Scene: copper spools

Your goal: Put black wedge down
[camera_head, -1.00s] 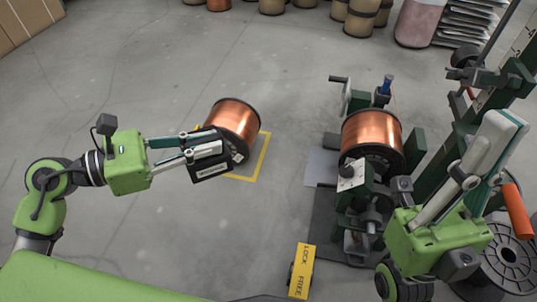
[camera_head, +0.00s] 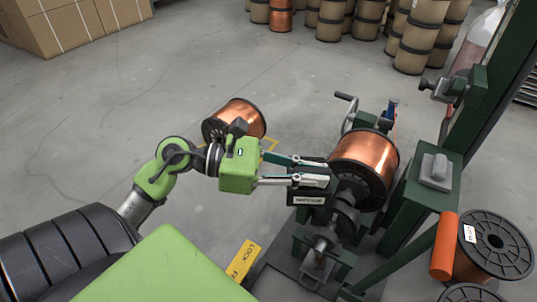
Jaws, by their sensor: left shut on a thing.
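The black wedge (camera_head: 308,200) is a dark block with a white label on its near side. My left gripper (camera_head: 325,172) is shut on it, with its fingers reaching in from the left. In this view the wedge overlaps the left side of the green spool stand, beside the copper spool (camera_head: 364,160) mounted there. I cannot tell whether it touches the stand or is held above it. My right gripper is not in view.
A yellow LOCK/FREE plate (camera_head: 243,261) is at the front. The floor at left is clear.

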